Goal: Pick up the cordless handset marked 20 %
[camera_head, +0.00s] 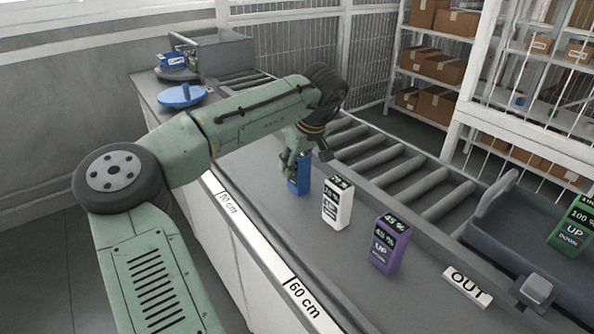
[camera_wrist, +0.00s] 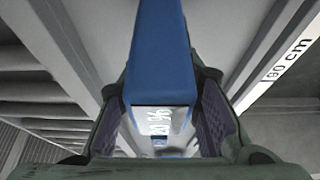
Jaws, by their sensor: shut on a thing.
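A blue handset (camera_head: 300,182) stands roughly upright at the counter, and my gripper (camera_head: 294,163) is shut on its upper part. In the wrist view the blue handset (camera_wrist: 161,55) runs between the two finger pads of my gripper (camera_wrist: 160,125). A pale face on it carries a mark that appears to read 20 %. I cannot tell whether its foot touches the counter. A white handset (camera_head: 337,207) stands just right of it; its small percent mark is hard to read. A purple handset (camera_head: 389,250) marked 45 % stands further right.
A green handset (camera_head: 573,228) marked 100 % is in a dark tray (camera_head: 530,225) at the right. An OUT sign (camera_head: 467,286) lies near it. A roller conveyor (camera_head: 400,174) runs behind the handsets. A blue round object (camera_head: 181,96) sits at the counter's far left.

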